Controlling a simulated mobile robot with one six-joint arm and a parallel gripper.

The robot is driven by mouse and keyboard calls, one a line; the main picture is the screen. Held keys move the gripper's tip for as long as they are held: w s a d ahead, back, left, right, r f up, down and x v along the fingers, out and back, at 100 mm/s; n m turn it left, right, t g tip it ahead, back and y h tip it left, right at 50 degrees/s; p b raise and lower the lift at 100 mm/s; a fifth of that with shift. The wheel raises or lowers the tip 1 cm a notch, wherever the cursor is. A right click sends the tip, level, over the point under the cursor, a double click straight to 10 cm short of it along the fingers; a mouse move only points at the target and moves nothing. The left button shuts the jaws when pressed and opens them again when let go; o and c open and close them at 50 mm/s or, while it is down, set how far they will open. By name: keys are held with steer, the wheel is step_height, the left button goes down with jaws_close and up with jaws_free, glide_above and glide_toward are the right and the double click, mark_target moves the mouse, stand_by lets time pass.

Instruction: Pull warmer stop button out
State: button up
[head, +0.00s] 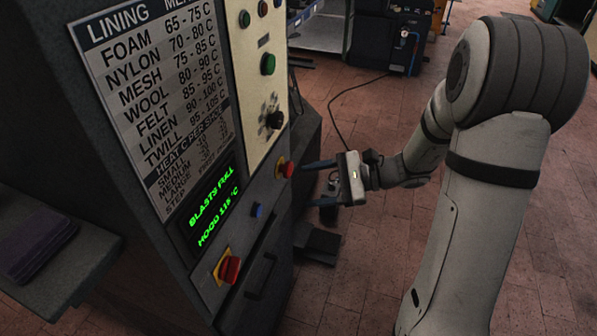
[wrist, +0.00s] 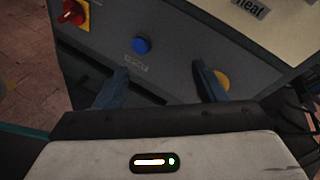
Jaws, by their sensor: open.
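A red mushroom button with a yellow backing, which looks like the stop button (head: 287,168), sits on the right side of the machine's lower panel. In the wrist view, the gap between my fingers (wrist: 163,80) faces bare panel left of the button.
A blue button (head: 257,210) and a red rotary switch (head: 230,269) on a yellow plate are on the same panel. A black knob (head: 274,120) and a green button (head: 268,64) are above. A green-text display (head: 213,208) is left. Floor right of the machine is mostly clear.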

mark_target(292, 170)
steer(key=w+d+f+m+t+y+b, duration=0.2)
steer(key=w+d+f+m+t, duration=0.1)
steer(key=w+f+m+t, duration=0.3)
steer(key=x, duration=0.2)
steer(key=w+x, duration=0.1)
steer(key=x, duration=0.5)
steer(key=shift+w+d+b, duration=0.15)
steer(key=shift+w+b, duration=0.05)
steer(key=shift+b, duration=0.15)
jaws_close()
steer(key=c, duration=1.4)
jaws_free()
steer(key=shift+s+d, duration=0.15)
steer(key=shift+d, duration=0.45)
jaws_free()
